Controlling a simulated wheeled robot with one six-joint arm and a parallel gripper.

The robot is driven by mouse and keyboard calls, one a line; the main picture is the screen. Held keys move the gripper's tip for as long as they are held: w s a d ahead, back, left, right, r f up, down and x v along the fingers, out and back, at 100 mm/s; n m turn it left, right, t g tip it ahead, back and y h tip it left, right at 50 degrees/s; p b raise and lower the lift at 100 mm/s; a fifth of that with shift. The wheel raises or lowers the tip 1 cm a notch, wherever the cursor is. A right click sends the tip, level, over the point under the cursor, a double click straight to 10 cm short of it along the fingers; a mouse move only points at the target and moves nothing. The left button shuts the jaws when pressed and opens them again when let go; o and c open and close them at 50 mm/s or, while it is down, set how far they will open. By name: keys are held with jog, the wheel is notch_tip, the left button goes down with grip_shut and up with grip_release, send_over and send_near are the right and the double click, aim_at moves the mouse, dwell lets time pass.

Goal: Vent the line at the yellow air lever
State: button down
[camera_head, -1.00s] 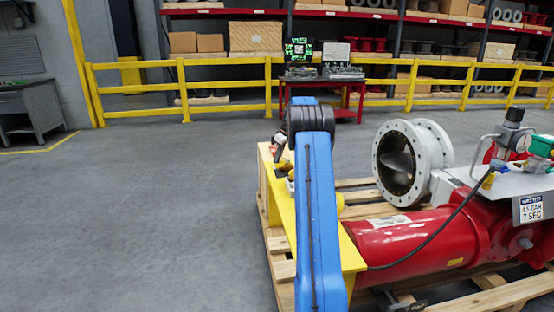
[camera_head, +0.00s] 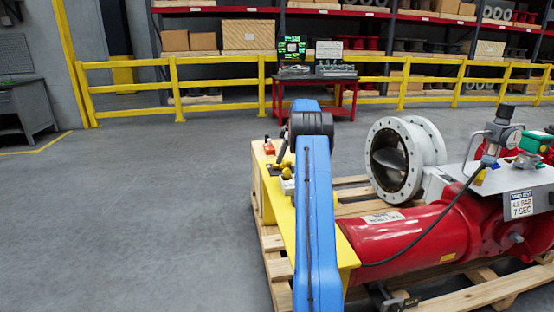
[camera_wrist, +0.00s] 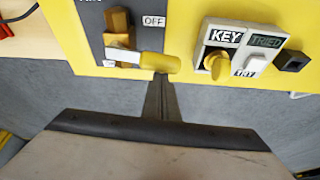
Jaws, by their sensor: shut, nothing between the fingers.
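The yellow air lever (camera_wrist: 145,60) shows in the wrist view at the front edge of the yellow panel (camera_wrist: 75,45). Its rounded yellow grip points right, and its pale arm runs left below a brass-coloured valve body (camera_wrist: 118,25). An OFF label (camera_wrist: 153,21) sits just above the grip. My gripper (camera_wrist: 161,78) is shut and empty, its dark fingertips right at the near side of the grip. I cannot tell whether they touch it. In the head view my blue arm hides much of the panel (camera_head: 270,195), and the lever cannot be made out there.
A red actuator (camera_head: 400,240) and a white-flanged valve (camera_head: 395,160) lie on a wooden pallet (camera_head: 275,245). The floor (camera_head: 130,210) at left is clear.

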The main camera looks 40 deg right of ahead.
jog(key=shift+s+d, duration=0.25)
jog(key=shift+s, duration=0.1)
dwell(0.6)
